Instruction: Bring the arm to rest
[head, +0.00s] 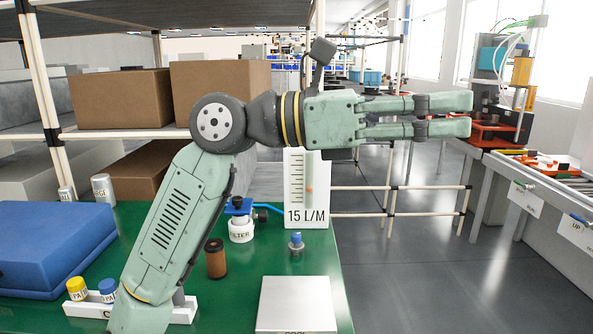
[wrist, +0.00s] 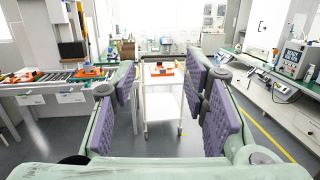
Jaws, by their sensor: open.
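My arm (head: 185,220) rises from the lower left of the head view, bends at a dark joint, and reaches level to the right above the green table (head: 315,262). My gripper (head: 470,114) points right, out past the table's edge, with nothing in it. In the wrist view, my gripper (wrist: 163,95) shows its two purple-padded fingers apart, with a clear gap between them. It touches no object in either view.
A flow gauge marked 15 L/M (head: 306,205), a filter (head: 241,230), a brown cylinder (head: 215,262) and a blue case (head: 52,245) stand on the table. Boxes (head: 122,100) sit on a shelf behind. A conveyor bench (head: 545,180) is at right. A white cart (wrist: 162,105) stands ahead.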

